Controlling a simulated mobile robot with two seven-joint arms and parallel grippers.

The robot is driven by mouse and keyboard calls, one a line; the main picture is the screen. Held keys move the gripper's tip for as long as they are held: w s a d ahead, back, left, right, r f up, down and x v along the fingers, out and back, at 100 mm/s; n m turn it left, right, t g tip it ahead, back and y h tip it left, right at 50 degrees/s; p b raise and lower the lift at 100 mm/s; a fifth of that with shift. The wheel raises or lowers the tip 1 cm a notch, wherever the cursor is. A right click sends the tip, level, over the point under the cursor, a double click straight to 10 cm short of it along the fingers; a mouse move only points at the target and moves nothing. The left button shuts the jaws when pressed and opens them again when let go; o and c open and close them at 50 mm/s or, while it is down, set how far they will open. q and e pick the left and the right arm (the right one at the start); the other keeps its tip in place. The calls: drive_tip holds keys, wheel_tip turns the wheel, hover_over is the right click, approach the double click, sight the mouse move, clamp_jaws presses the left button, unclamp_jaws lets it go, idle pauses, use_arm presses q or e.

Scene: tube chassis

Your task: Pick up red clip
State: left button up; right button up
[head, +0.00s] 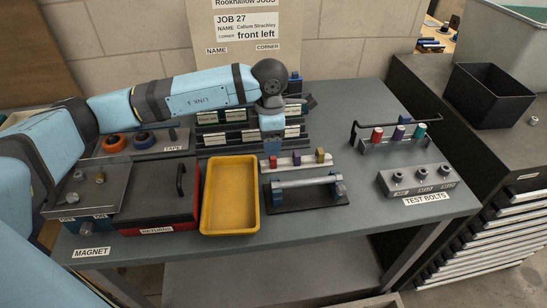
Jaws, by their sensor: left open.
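A small red clip (273,162) sits on a white strip (290,163) in the middle of the table, with a purple clip (296,159) and a gold clip (320,155) to its right. Another red piece (376,134) stands on a rack at the right, beside purple and teal ones. My left gripper (272,147) points down just above the red clip on the strip. It is open; its fingers are small here, and I cannot tell whether they touch the clip. My right gripper is not in view.
A yellow tray (231,233) and a red box (158,212) labelled RETURNS lie left of the strip. A black stand with a metal tube (305,183) lies in front. Dark labelled racks (215,141) stand behind. A test bolts block (415,180) sits at the right.

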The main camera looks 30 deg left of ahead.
sight(271, 158)
use_arm(q)
drive_tip(key=f, duration=0.5)
drive_tip(key=w+f, duration=0.1)
drive_tip(key=f, duration=0.2)
drive_tip(key=shift+a, duration=0.15)
drive_tip(key=shift+s+r, duration=0.1)
drive_tip(key=c, duration=1)
